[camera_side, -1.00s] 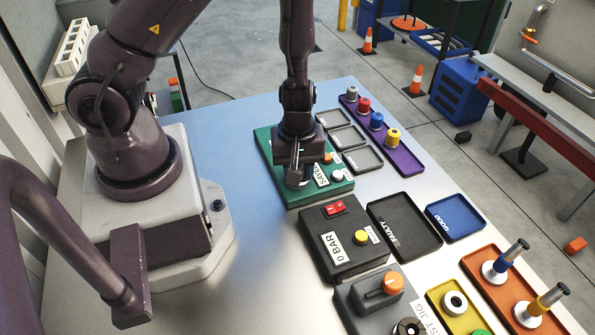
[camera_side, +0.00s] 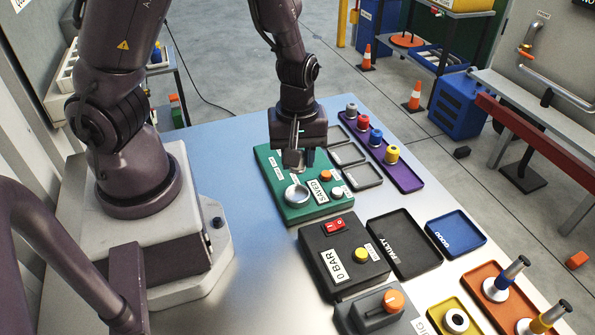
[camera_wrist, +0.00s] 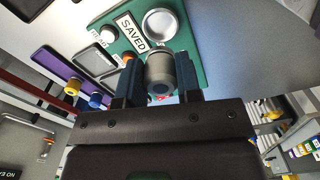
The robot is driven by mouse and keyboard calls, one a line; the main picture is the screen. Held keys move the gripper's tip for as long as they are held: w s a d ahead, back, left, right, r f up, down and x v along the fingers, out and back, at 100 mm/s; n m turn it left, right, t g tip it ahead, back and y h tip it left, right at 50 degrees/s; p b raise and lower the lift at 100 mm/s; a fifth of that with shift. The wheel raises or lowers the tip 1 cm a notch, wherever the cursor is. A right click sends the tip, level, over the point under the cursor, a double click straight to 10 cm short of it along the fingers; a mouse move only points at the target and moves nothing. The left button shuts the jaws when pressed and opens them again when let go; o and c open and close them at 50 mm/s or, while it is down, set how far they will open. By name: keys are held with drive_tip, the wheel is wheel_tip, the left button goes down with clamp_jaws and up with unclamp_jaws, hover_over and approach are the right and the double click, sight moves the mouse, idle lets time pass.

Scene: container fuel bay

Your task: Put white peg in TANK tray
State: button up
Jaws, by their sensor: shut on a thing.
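My gripper (camera_side: 298,158) is above the back part of the green panel (camera_side: 283,209), pointing down. In the wrist view my gripper (camera_wrist: 160,76) is shut on a grey cylinder (camera_wrist: 161,68) with a dark round end. I cannot tell whether this is the white peg. The purple tray (camera_side: 406,184) holds a pale grey peg (camera_side: 351,108) and red, blue and yellow ones. Three small grey trays (camera_side: 363,186) lie in a row between the panel and the purple tray. I cannot read TANK on any tray.
The panel has a round metal ring (camera_side: 296,194), an orange knob (camera_side: 326,174) and a white button (camera_side: 338,191). A black 0 BAR box (camera_side: 325,262), black FAULTY tray (camera_side: 430,266) and blue GOOD tray (camera_side: 456,236) are nearer. The table left of the panel is clear.

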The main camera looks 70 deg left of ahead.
drive_tip(key=shift+r, duration=0.6)
drive_tip(key=shift+a+r, duration=0.15)
drive_tip(key=shift+r, duration=0.1)
drive_tip(key=w+a+n, duration=0.2)
drive_tip(key=a+n, duration=0.2)
drive_tip(key=a, duration=0.5)
drive_tip(key=n, duration=0.2)
hover_over(333, 137)
drive_tip(key=f, duration=0.8)
drive_tip(key=shift+s, duration=0.25)
drive_tip(key=shift+w+f, duration=0.15)
drive_tip(key=shift+f, duration=0.15)
drive_tip(key=shift+w+f, duration=0.1)
drive_tip(key=shift+f, duration=1.45)
drive_tip(key=shift+f, duration=0.1)
